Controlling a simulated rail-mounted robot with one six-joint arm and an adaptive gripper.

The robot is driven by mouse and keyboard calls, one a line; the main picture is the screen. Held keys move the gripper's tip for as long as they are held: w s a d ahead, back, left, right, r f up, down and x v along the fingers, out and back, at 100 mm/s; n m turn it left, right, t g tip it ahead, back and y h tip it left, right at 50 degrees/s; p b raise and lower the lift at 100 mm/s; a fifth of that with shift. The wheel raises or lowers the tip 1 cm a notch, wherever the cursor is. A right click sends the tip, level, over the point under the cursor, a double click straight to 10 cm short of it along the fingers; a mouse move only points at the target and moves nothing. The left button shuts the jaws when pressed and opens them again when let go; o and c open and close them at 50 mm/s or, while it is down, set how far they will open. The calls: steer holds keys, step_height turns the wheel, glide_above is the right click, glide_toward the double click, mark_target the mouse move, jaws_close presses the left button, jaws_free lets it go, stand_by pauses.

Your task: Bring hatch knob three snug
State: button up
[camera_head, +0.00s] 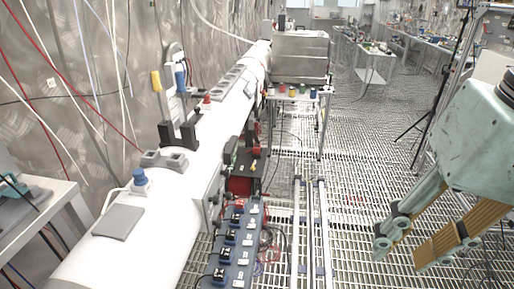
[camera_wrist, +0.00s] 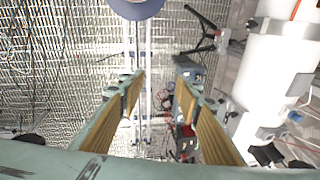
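I cannot tell which part is hatch knob three; no number is readable. A blue knob-like cap (camera_head: 139,177) stands on the near part of the white tube (camera_head: 178,208). A smaller red cap (camera_head: 206,101) stands farther along it. My gripper (camera_head: 402,254) hangs over the grated floor at the right, well apart from the tube, its fingers pointing down and left. In the wrist view my gripper (camera_wrist: 160,80) has a clear gap between its fingers, with nothing held. The white tube (camera_wrist: 276,70) lies at the right there.
A blue strip of switches (camera_head: 238,240) runs beside the tube, with cables near it. Rails (camera_head: 320,230) cross the grated floor. A small cart with coloured items (camera_head: 292,92) stands beyond. A grey side table (camera_head: 35,205) is at left. A black tripod (camera_head: 425,110) stands behind my arm.

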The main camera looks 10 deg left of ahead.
steer(key=w+a+f+m+g+y+p, duration=0.1)
steer(key=w+a+f+m+g+y, duration=0.3)
steer(key=w+a, duration=0.65)
steer(key=w+a+f+m+g+y, duration=0.15)
steer(key=w+a+f+y, duration=0.3)
steer(key=w+a, duration=0.55)
steer(key=m+t+y+p, duration=0.1)
steer(key=m+t+y, duration=0.2)
steer(key=m+y, duration=0.45)
glide_toward(229, 173)
steer(key=d, duration=0.5)
steer(key=shift+w+a+f, duration=0.2)
steer(key=shift+w+f, duration=0.1)
steer(key=shift+f, duration=0.05)
steer(key=shift+a, duration=0.15)
steer(key=shift+s+a, duration=0.15)
steer(key=shift+a, duration=3.2)
steer(key=shift+s+a, duration=0.1)
steer(key=shift+a, duration=3.3)
